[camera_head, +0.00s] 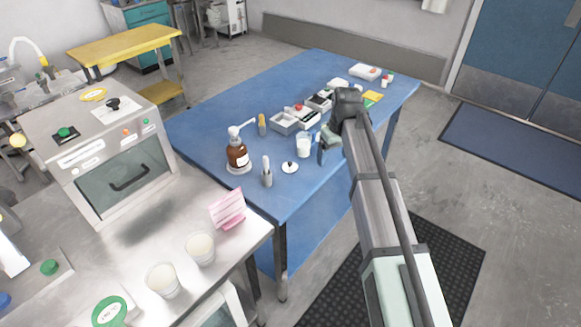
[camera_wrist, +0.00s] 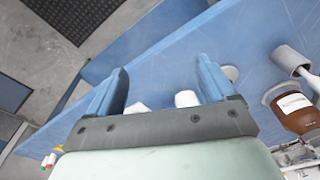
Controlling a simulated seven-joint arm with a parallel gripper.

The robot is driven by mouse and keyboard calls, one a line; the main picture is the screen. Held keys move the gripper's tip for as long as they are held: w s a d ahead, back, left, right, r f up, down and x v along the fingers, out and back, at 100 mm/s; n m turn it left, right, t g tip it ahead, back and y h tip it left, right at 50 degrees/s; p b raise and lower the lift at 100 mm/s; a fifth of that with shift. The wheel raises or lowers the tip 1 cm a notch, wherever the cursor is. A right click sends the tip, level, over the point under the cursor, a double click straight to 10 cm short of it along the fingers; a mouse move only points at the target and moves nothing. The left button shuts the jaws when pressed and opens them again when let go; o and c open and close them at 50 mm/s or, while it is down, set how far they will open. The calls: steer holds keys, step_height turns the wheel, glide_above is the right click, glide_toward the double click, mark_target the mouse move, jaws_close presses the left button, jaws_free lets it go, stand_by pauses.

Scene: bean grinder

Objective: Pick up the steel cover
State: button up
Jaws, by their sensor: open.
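The steel cover (camera_head: 289,167) looks like a small pale round disc with a dark knob, lying flat on the blue table (camera_head: 215,115) near its front edge. In the wrist view a pale disc, apparently the cover (camera_wrist: 231,73), shows just outside the right finger, partly hidden by it. My gripper (camera_head: 325,145) is above the table's right side, to the right of the cover and apart from it. In the wrist view my gripper (camera_wrist: 160,82) has its two blue fingers spread, with blue tabletop between them and nothing held.
A white cup (camera_head: 303,146) stands between the cover and my gripper. A brown pump bottle (camera_head: 237,155) and a grey holder (camera_head: 266,178) are to the cover's left. White trays (camera_head: 287,123) and small items line the table behind.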

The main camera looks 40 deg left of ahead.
steer(key=s+a+r+n, duration=0.3)
steer(key=s+a+r, duration=0.4)
steer(key=a, duration=0.4)
glide_above(290, 162)
steer(key=f, duration=0.7)
steer(key=shift+s+d+f, duration=0.1)
steer(key=shift+s+d, duration=0.1)
steer(key=shift+w+f, duration=0.1)
steer(key=shift+f, duration=2.55)
steer(key=shift+c, duration=0.4)
steer(key=c, duration=1)
